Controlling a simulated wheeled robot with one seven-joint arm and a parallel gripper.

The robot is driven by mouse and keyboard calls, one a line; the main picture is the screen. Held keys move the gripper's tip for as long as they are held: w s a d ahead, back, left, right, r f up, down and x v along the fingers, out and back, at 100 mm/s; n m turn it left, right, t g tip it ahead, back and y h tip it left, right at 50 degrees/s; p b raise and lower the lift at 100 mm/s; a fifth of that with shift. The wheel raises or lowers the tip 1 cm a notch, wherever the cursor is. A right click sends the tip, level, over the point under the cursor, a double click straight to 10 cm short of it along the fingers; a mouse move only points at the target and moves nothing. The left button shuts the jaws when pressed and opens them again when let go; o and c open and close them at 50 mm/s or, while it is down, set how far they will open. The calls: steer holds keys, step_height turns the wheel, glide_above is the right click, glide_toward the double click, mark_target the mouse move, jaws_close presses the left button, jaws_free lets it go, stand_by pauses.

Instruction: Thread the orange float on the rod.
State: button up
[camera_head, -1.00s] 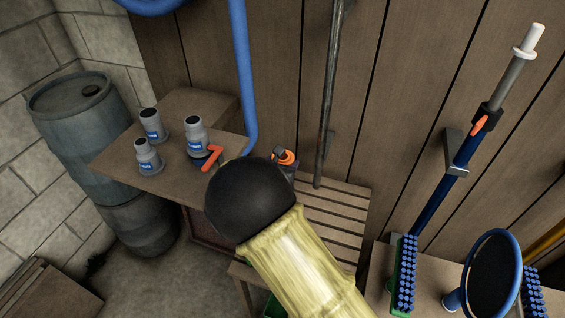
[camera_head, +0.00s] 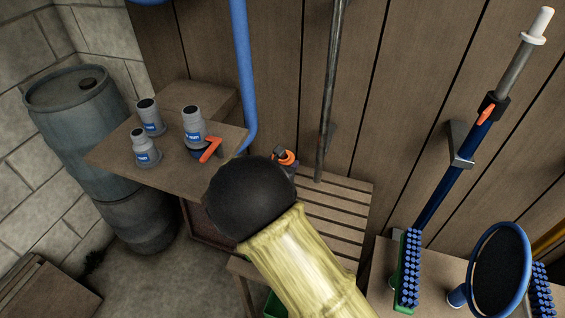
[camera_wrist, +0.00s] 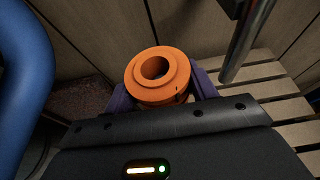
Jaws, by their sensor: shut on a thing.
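The orange float (camera_wrist: 158,75) is a thick ring with a round hole through it. In the wrist view it sits between the purple fingers of my gripper (camera_wrist: 160,92), which is shut on it. In the head view the float (camera_head: 287,157) shows only in part, behind my dark arm joint. The rod (camera_head: 332,85) is a long grey metal pole standing nearly upright against the plank wall. In the wrist view the rod (camera_wrist: 247,38) is right of the float, with its lower end over the bench slats. The float is apart from the rod.
A slatted wooden bench (camera_head: 335,218) lies below the rod. A blue pipe (camera_head: 241,75) runs down on the left. Brushes and a blue-rimmed hoop (camera_head: 500,270) are at right.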

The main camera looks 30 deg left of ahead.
steer(key=shift+f+b, duration=1.15)
steer(key=shift+f, duration=0.2)
steer(key=shift+f, duration=0.2)
steer(key=shift+f+b, duration=0.35)
steer(key=shift+b, duration=0.15)
steer(key=shift+f+b, duration=0.35)
steer(key=shift+f+b, duration=1.25)
steer(key=shift+f, duration=0.15)
steer(key=shift+f, duration=0.15)
steer(key=shift+f+b, duration=0.35)
steer(key=shift+b, duration=0.15)
steer(key=shift+f+b, duration=0.35)
steer(key=shift+f+b, duration=0.7)
